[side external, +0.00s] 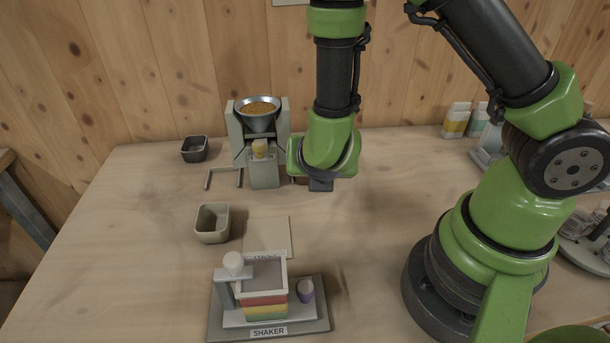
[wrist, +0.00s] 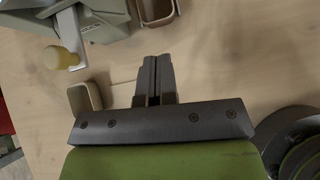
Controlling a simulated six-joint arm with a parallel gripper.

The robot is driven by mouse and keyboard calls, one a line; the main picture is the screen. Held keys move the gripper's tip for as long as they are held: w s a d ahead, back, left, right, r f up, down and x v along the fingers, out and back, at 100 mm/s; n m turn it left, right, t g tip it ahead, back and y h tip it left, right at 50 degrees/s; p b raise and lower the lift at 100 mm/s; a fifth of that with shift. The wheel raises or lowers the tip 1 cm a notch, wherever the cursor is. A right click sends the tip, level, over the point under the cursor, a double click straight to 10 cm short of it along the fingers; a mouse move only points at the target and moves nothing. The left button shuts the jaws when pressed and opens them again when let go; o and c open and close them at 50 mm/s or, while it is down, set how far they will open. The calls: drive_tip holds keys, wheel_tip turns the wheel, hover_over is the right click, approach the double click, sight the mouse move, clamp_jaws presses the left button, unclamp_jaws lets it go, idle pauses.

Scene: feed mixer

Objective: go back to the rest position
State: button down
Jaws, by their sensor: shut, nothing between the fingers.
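My gripper shows in the wrist view (wrist: 153,68) with its two dark fingers pressed together and nothing between them. In the side external view, its dark block (side external: 320,185) hangs at the end of my green wrist, above the table, just right of the feed machine. The fingers themselves are hardly visible there. The feed machine (side external: 265,173) is grey, with a metal funnel (side external: 258,122) of orange-yellow grain on top and a yellow knob (side external: 259,148) on its front. The knob also shows at upper left in the wrist view (wrist: 58,58).
A dark cup (side external: 195,149) stands left of the machine. A beige cup (side external: 212,222) stands in front of it, near a flat plate (side external: 280,232). The shaker (side external: 264,298), with coloured layers, is at the front. Containers (side external: 456,120) stand back right.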

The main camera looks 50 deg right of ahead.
drive_tip(key=s+d+r+m+g, duration=0.25)
drive_tip(key=r+m, duration=0.35)
drive_tip(key=m, duration=0.3)
drive_tip(key=s+d+r+m+g, duration=0.1)
drive_tip(key=s+d+r+m, duration=0.25)
drive_tip(key=r+m, duration=0.35)
drive_tip(key=s+a+r+m+t+y, duration=0.4)
drive_tip(key=s+a+r+m+y, duration=0.2)
drive_tip(key=m, duration=0.7)
drive_tip(key=a+r+y, duration=0.1)
drive_tip(key=a+y, duration=0.1)
drive_tip(key=shift+s+r+m+y, duration=0.3)
drive_tip(key=shift+s+r+y, duration=0.05)
drive_tip(key=shift+s+y, duration=0.05)
